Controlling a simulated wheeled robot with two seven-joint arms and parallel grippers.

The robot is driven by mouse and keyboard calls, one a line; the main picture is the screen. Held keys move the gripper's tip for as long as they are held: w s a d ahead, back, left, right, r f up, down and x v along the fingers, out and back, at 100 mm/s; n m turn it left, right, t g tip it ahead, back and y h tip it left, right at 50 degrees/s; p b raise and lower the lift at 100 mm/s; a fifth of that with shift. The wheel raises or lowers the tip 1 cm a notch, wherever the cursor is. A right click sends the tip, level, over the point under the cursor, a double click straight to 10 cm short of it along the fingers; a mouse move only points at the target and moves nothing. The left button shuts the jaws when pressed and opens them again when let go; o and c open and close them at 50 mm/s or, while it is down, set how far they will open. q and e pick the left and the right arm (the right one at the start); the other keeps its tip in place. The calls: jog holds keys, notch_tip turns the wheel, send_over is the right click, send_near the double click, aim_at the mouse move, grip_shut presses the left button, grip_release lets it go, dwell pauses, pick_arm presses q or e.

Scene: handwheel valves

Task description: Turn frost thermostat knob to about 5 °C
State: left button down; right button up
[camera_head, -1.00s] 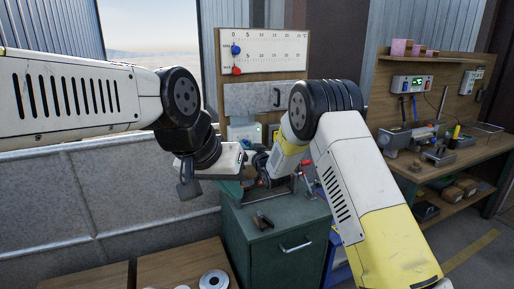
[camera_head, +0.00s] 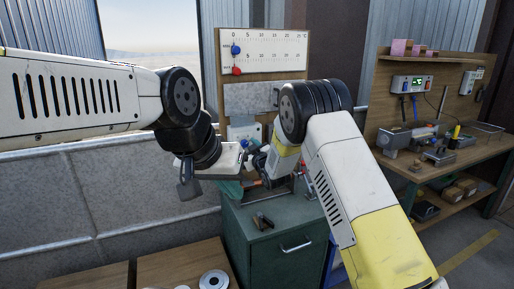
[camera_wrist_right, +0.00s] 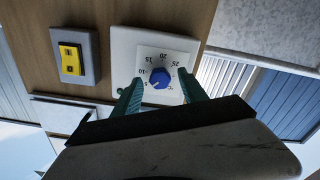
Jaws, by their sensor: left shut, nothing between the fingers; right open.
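The frost thermostat (camera_wrist_right: 122,55) is a white wall plate. Its round blue knob (camera_wrist_right: 159,77) sits on a white dial with numbers such as 10, 15, 20 and 25, tilted and nearly upside down in the right wrist view. The knob's exact setting is too small to read. My right gripper (camera_wrist_right: 160,82) is open, its teal fingers on either side of the knob in the picture; contact cannot be told. In the head view the right arm partly hides the thermostat (camera_head: 238,132).
A yellow switch (camera_wrist_right: 71,60) on a grey plate is beside the thermostat. A white scale board (camera_head: 262,50) with blue and red markers hangs above. The green cabinet (camera_head: 275,240) stands below. A workbench (camera_head: 450,165) with tools is at the right.

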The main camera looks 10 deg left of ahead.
jog(key=shift+v, duration=3)
